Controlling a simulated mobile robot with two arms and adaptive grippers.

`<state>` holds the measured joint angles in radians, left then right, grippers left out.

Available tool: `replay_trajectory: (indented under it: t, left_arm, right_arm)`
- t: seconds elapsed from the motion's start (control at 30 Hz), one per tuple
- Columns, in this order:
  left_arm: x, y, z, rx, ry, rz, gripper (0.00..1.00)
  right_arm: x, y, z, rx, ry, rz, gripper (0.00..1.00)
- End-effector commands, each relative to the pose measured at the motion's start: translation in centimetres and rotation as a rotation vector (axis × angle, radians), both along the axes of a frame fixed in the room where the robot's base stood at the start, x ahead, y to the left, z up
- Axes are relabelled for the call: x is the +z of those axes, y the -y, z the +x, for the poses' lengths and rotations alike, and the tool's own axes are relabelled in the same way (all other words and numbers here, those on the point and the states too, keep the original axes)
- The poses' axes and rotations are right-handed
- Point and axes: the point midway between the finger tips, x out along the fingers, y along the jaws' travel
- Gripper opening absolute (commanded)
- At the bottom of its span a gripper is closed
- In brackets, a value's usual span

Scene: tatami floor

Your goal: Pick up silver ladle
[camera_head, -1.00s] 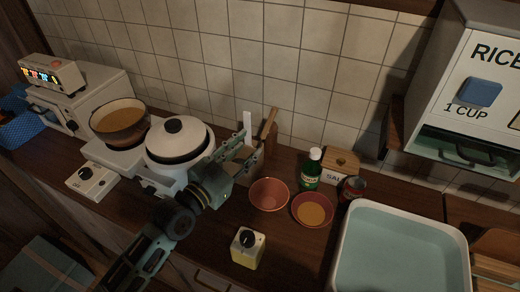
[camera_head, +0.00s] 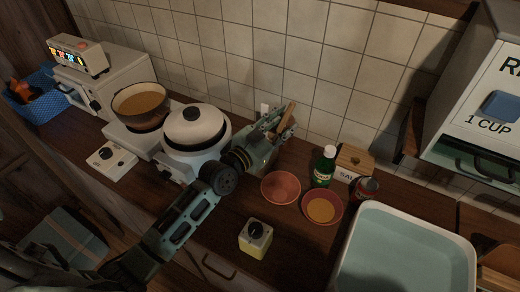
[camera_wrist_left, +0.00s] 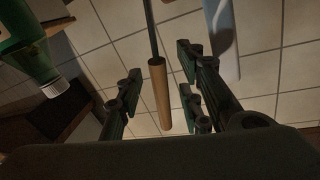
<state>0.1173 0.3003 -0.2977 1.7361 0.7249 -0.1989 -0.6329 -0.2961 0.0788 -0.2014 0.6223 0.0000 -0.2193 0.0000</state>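A utensil with a round wooden handle (camera_wrist_left: 160,93) and a thin grey shaft shows in the left wrist view; its lower end is out of view, so I cannot tell its head shape. The handle also shows in the head view (camera_head: 287,115), by the tiled wall. A pale, flat utensil (camera_wrist_left: 222,38) stands beside it. My left gripper (camera_head: 276,124) is at the utensil holder, which it mostly hides. In the wrist view its fingers (camera_wrist_left: 160,78) are apart, with the wooden handle between them and a gap on both sides. My right gripper is not in view.
A green bottle (camera_head: 324,168), a salt box (camera_head: 354,160) and a can (camera_head: 364,190) stand right of the gripper. A white rice cooker (camera_head: 195,130) stands left, beside my arm.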

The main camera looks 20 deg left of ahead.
Motion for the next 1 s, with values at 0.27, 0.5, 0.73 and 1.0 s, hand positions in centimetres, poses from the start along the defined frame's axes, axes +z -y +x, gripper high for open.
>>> replay_trajectory:
  t: [0.27, 0.5, 0.73, 1.0]
  left_arm:
    - [0.01, -0.02, -0.03, 0.0, 0.001, 0.0, 0.22]
    - [0.03, -0.04, -0.04, 0.0, 0.001, 0.0, 0.01]
    - [0.05, -0.05, -0.03, 0.001, 0.001, 0.0, 0.0]
    - [0.1, -0.05, -0.02, 0.0, 0.002, -0.001, 0.0]
  right_arm:
    - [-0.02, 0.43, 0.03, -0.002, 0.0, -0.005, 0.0]
    - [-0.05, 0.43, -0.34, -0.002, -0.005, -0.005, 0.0]
    - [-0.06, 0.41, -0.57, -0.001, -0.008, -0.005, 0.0]
    - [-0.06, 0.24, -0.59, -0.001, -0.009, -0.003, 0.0]
